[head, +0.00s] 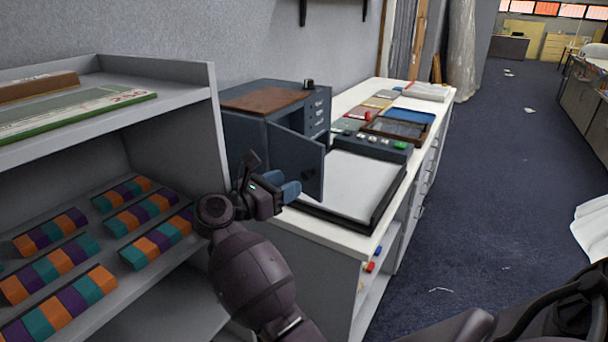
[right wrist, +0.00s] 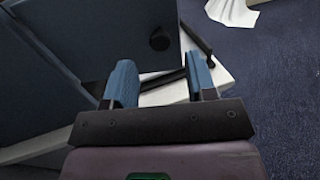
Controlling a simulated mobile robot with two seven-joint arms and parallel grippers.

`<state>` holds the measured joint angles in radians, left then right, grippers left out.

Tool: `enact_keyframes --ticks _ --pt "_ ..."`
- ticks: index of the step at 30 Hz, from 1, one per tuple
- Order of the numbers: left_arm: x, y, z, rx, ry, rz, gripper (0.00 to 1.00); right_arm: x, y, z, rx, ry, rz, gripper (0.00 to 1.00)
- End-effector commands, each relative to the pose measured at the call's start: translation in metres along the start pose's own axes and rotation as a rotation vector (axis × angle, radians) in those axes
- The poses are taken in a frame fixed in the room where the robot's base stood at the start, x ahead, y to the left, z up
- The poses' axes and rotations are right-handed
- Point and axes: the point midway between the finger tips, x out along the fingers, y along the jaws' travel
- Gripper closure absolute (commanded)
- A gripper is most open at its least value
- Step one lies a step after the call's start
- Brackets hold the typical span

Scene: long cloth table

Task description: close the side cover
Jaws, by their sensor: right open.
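The side cover (head: 305,165) is a dark blue-grey panel hinged on the blue-grey machine (head: 245,133) with a brown top. It stands swung open, out over the white counter. My right gripper (head: 291,189) is open and empty, just in front of the cover's lower part; whether it touches is unclear. In the right wrist view, the two blue fingers (right wrist: 161,75) stand apart. The cover (right wrist: 105,40) fills the upper left there, with a dark round knob (right wrist: 160,39) beyond the fingers. My left gripper is not in view.
A black-framed tray with a white sheet (head: 358,182) lies on the white counter (head: 335,236), right of the cover. A grey shelf unit (head: 217,130) with several coloured striped blocks (head: 60,260) stands at left. The floor (head: 480,190) at right is mostly clear.

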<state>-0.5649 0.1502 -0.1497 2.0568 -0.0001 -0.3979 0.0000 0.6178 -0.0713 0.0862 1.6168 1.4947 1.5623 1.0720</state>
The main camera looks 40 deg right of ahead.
Motion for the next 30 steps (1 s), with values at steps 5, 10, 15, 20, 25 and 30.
enact_keyframes --ticks 5,10,15,20,25,30 --pt "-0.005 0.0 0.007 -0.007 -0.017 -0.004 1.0 0.03 0.0 0.002 0.0 -0.003 -0.001 0.49" --pt "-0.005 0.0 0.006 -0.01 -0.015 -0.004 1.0 0.049 0.0 0.001 -0.001 -0.002 0.0 0.49" --pt "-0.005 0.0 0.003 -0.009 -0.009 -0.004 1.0 0.057 0.0 0.0 -0.001 -0.001 0.001 0.49" --pt "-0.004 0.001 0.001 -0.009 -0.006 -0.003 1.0 0.059 0.0 0.0 -0.001 0.0 0.001 0.49" --pt "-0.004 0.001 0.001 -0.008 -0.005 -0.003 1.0 0.058 0.0 0.0 -0.001 -0.001 0.001 0.55" --pt "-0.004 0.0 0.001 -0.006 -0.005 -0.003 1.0 0.058 0.0 0.0 -0.001 -0.001 0.001 0.81"
